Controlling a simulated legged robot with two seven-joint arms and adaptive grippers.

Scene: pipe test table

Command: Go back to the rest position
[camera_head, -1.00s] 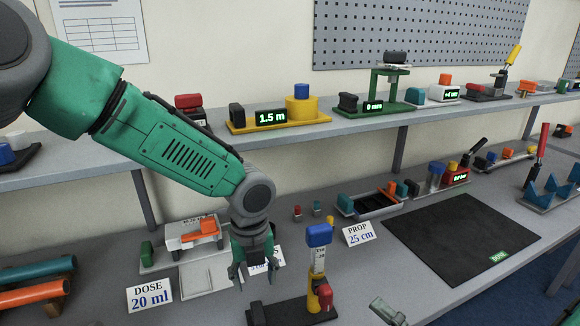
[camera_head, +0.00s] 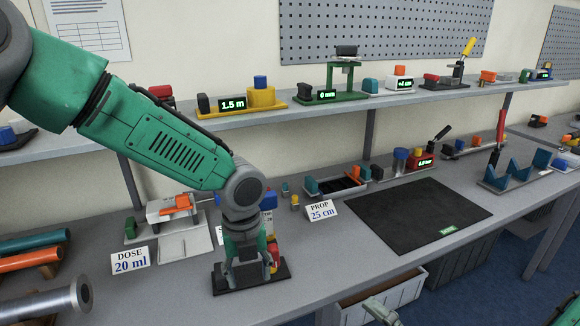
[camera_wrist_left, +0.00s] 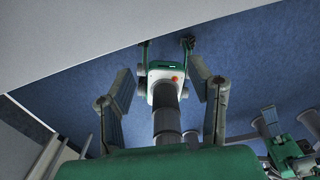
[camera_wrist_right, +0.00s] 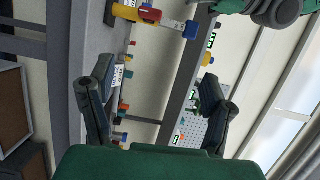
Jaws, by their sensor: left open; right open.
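My left gripper (camera_head: 248,272) points down in the head view, in front of a black-based stand (camera_head: 277,276) with blue and red parts. It hides much of that stand, and I cannot tell whether it touches it. In the left wrist view its two fingers (camera_wrist_left: 160,85) are spread, with nothing held; my own body and the blue floor lie beyond. My right gripper (camera_head: 380,312) only just enters the bottom edge of the head view. In the right wrist view its fingers (camera_wrist_right: 157,85) are apart and empty, with the bench seen sideways beyond.
A black mat (camera_head: 415,215) lies clear on the bench. Left are a "DOSE 20 ml" card (camera_head: 130,260), pipes (camera_head: 35,259) and a metal tube (camera_head: 40,305). A "PROP 25 cm" card (camera_head: 322,212) stands mid-bench. A loaded shelf (camera_head: 300,110) runs behind; crates (camera_head: 395,292) stand below.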

